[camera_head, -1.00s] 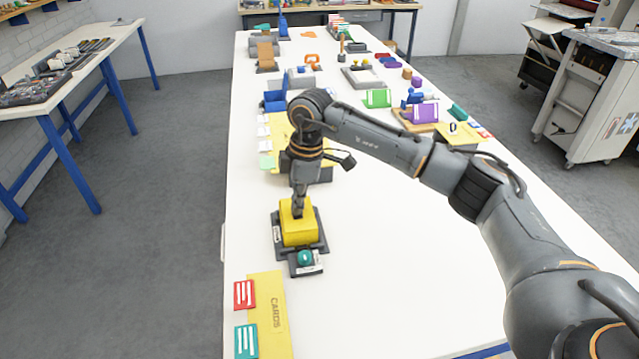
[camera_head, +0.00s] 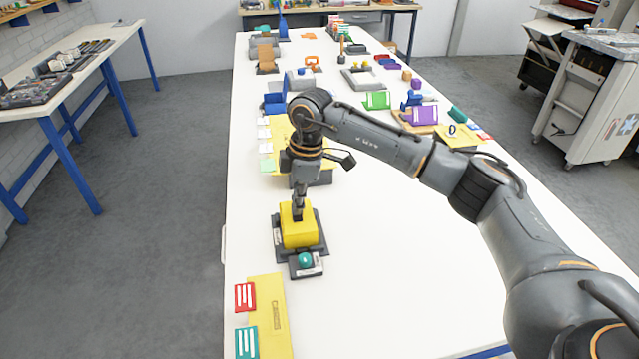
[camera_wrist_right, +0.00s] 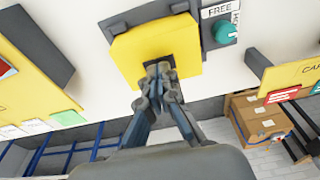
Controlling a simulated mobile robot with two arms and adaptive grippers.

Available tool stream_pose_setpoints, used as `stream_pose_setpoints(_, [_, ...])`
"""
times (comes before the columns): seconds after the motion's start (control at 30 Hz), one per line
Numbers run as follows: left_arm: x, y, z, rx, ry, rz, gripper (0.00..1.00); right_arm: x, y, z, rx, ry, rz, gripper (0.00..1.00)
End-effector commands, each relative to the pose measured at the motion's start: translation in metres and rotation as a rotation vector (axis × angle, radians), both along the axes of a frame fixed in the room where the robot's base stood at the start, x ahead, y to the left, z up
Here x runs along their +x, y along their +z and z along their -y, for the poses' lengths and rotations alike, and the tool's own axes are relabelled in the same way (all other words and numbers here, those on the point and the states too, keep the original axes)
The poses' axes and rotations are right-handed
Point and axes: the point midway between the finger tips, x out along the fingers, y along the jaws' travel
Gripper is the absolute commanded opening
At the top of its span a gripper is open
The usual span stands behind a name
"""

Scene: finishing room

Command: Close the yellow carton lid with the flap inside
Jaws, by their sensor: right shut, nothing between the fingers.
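The yellow carton (camera_head: 299,235) sits on a dark base (camera_head: 322,244) on the white table. Its yellow top also shows in the right wrist view (camera_wrist_right: 156,43). My right gripper (camera_head: 298,213) points down at the carton's top, its fingers shut with nothing between them. In the right wrist view the fingertips (camera_wrist_right: 160,68) are at a dark slot near the edge of the yellow top. The fingers partly cover that slot, and I cannot tell whether a flap is inside it. My left gripper is out of view.
A teal knob (camera_head: 305,260) on a dark block is at the base's near side, beside a FREE label (camera_wrist_right: 216,10). A yellow CARDS board (camera_head: 268,315) with red and teal cards lies nearer. Several colored items stand farther back. The table right of the carton is clear.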

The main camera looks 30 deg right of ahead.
Motion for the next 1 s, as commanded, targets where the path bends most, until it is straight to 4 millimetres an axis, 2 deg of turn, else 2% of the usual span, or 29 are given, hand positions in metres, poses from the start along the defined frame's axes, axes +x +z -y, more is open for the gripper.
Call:
stream_pose_setpoints(0.1, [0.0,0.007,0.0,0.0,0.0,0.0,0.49,0.0,0.009,0.0,0.0,0.0,0.0,0.0])
stream_pose_setpoints(0.37, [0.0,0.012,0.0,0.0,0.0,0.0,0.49,0.0,0.015,0.0,0.0,0.0,0.0,0.0])
stream_pose_setpoints(1.0, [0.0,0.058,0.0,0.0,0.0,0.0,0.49,0.0,0.078,0.0,0.0,0.001,0.0,0.0])
